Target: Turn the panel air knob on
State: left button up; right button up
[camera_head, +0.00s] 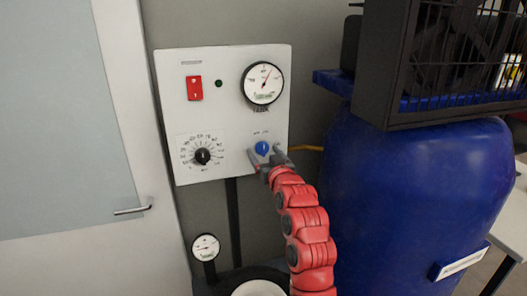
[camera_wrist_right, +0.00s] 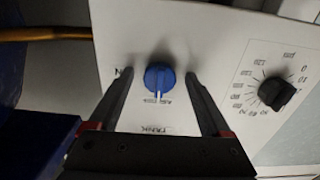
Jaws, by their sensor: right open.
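The blue air knob (camera_head: 262,148) is on the lower right of the white control panel (camera_head: 222,112). My right gripper (camera_head: 264,154) is at the knob, its arm coming up from below. In the right wrist view the blue knob (camera_wrist_right: 159,78) sits between the two fingers of the open right gripper (camera_wrist_right: 158,85), with a gap on both sides. Its ridge looks roughly upright in that view. The lettering around it is partly hidden and too small to read fully. My left gripper is not in view.
The panel also has a black dial knob (camera_head: 203,156), a red switch (camera_head: 194,88) and a round gauge (camera_head: 262,83). A large blue tank (camera_head: 410,190) stands close on the right. A smaller gauge (camera_head: 206,247) is below. A door with a handle (camera_head: 133,210) is at left.

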jog(key=shift+c, duration=0.6)
jog(key=c, duration=0.5)
grip_shut()
